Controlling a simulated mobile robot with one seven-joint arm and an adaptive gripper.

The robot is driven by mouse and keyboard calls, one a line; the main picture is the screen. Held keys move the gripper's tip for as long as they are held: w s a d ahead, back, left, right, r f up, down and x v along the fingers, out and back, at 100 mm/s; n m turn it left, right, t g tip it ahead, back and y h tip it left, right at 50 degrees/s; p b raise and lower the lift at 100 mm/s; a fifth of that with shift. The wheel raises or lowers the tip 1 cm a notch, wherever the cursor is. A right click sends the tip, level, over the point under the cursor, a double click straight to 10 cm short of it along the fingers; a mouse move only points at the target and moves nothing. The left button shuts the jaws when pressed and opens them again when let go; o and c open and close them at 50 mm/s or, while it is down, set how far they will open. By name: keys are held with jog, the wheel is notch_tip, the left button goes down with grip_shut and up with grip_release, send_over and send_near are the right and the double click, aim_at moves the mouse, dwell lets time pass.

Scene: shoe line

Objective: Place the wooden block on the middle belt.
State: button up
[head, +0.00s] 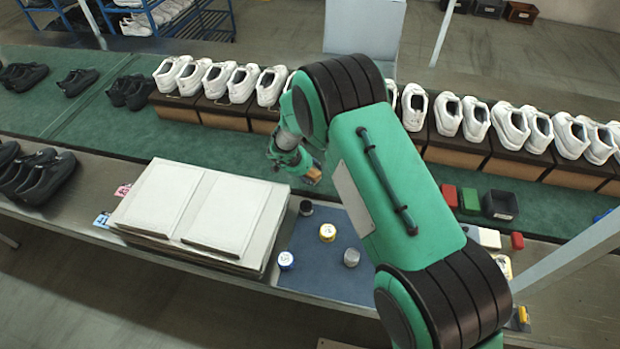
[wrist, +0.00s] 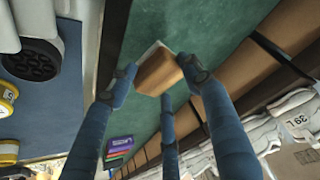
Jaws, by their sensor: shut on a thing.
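The wooden block (head: 313,175) is a small tan piece at the tip of my arm in the head view. In the wrist view the block (wrist: 158,76) sits between the blue fingers of my gripper (wrist: 157,82), which is shut on it. My gripper also shows in the head view (head: 304,172), partly hidden by its own links. The green middle belt (head: 215,146) runs across the head view, and the green surface (wrist: 138,28) lies behind the block in the wrist view. I cannot tell whether the block touches the belt.
White shoes on brown boxes (head: 515,160) line the belt's far side. White panels (head: 190,210) lie stacked on the near table. A blue mat (head: 310,258) holds several small cans and rolls. A red block (head: 449,195) and a black bin (head: 500,205) stand to the right.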

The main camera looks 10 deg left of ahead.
aim_at(308, 176)
jog(key=shift+f+b, duration=0.45)
jog(key=shift+f, duration=1.35)
jog(key=o, duration=1.3)
jog(key=p+v, duration=0.3)
jog(key=v, duration=0.9)
jog(key=shift+w+r, duration=0.1)
